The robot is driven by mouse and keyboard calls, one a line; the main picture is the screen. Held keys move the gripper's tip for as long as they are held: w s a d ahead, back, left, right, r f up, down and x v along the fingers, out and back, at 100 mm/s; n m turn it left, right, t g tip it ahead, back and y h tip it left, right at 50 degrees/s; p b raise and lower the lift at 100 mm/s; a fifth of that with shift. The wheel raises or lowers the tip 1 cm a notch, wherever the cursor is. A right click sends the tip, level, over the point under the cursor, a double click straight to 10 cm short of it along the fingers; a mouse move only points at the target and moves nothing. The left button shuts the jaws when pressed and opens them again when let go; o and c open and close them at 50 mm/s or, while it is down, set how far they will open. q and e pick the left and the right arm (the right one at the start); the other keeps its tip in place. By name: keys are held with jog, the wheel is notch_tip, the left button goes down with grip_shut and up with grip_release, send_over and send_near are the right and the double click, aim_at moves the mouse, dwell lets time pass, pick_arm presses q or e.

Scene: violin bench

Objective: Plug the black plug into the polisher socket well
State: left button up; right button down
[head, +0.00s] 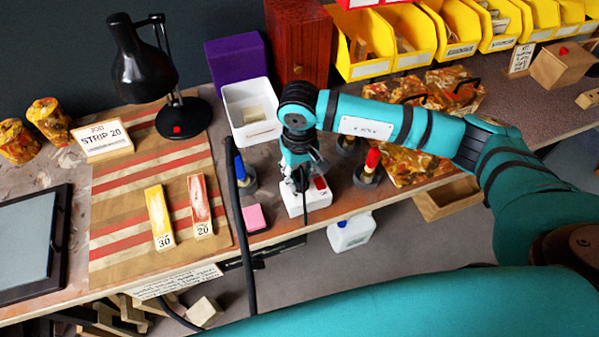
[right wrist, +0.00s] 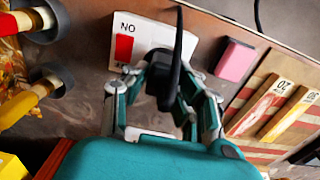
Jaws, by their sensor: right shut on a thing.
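My right gripper (head: 298,180) is shut on the black plug (right wrist: 163,83), with a finger on each side of it in the right wrist view (right wrist: 163,100). A black cord (right wrist: 178,38) runs from the plug. In the head view the gripper is over the white socket box (head: 293,206), which has a red switch (head: 320,183). The box also shows in the right wrist view (right wrist: 150,32), partly behind the plug. The socket well itself is hidden, and I cannot tell whether the plug touches the box. My left gripper is not in view.
A pink block (head: 255,217) lies left of the box. A blue-handled tool (head: 241,174) and a red-handled tool (head: 369,168) stand in dark holders on either side. A white tray (head: 230,98) is behind. The bench's front edge is close to the box.

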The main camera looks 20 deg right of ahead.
dwell(0.4)
jog(key=shift+b, duration=0.5)
dwell(0.4)
jog(key=shift+b, duration=0.45)
dwell(0.5)
jog(key=shift+b, duration=0.5)
jog(key=shift+f+b, duration=1.4)
jog(key=shift+b, duration=0.05)
